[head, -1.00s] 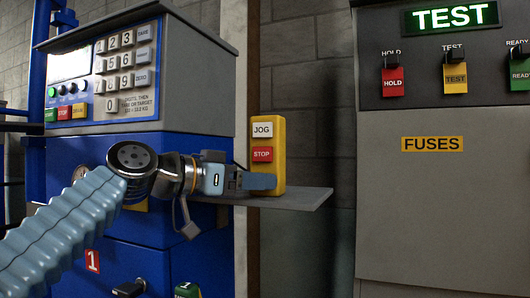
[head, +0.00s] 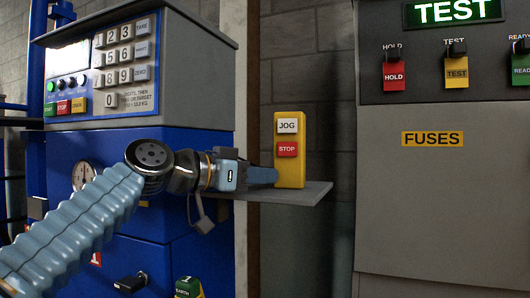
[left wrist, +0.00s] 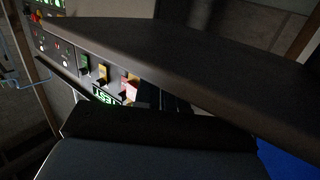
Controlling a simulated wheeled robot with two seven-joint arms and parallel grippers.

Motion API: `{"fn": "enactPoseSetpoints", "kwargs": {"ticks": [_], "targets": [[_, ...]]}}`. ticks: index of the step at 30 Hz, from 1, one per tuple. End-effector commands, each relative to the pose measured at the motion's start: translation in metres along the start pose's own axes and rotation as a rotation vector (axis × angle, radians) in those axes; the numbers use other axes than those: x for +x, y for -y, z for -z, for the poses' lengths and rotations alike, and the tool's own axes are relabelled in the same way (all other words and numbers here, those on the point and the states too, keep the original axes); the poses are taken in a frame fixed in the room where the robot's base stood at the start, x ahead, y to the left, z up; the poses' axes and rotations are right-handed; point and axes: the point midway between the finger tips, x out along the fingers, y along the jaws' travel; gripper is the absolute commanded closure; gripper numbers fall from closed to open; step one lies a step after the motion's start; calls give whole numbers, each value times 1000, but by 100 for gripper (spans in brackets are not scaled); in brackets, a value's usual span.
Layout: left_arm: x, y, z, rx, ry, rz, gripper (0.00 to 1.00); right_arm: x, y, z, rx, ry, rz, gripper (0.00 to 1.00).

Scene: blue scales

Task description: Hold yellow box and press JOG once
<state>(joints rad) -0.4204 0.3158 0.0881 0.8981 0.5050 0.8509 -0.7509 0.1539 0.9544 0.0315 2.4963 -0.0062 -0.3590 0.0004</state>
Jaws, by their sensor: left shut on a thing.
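The yellow box (head: 290,172) stands upright at the outer part of a grey shelf (head: 305,194) in the head view. It has a white JOG button (head: 288,126) above a red STOP button (head: 288,149). My left gripper (head: 266,176) reaches it from the left, low on its side, and is shut on it. The fingertips are partly hidden at the box. Nothing covers either button. In the left wrist view dark shapes fill much of the picture, and I cannot make out the box there. My right gripper is not in view.
A blue scale cabinet with a number keypad (head: 125,60) stands left, behind my left arm. A grey console with a red HOLD switch (head: 394,75), a yellow TEST switch (head: 457,72) and a FUSES label (head: 432,139) stands right. Open space lies between the shelf and console.

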Motion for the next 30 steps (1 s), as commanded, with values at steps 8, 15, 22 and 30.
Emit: {"fn": "enactPoseSetpoints", "kwargs": {"ticks": [8,15,22,30], "targets": [[0,0,0,0,1,0,92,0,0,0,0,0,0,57],[0,0,0,0,0,0,55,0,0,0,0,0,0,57],[0,0,0,0,0,0,19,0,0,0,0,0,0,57],[0,0,0,0,0,0,15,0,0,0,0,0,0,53]]}}
